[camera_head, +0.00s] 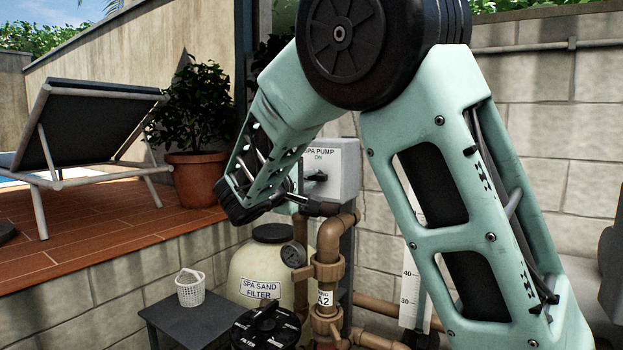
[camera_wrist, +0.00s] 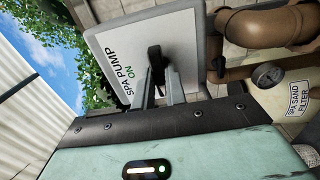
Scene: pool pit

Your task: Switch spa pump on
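The spa pump switch box (camera_head: 345,165) is grey with a white face marked "SPA PUMP" and "ON". It is mounted behind the pipes in the head view, and its face fills the upper middle of the wrist view (camera_wrist: 120,50). Its black handle (camera_head: 316,177) sits below the word "ON" in the head view; which way it is turned is hard to tell. The handle also shows in the wrist view (camera_wrist: 154,58). My gripper (camera_wrist: 161,92) is open, its two grey fingers apart and pointing at the handle. I cannot see whether they touch it. My gripper (camera_head: 318,207) shows just below the handle in the head view.
Brown pipes (camera_head: 328,250) with a gauge (camera_head: 293,254) stand below the box. The spa sand filter (camera_head: 250,275) and a small table (camera_head: 190,325) with a white basket (camera_head: 190,289) are to the left. A block wall (camera_head: 540,110) stands behind.

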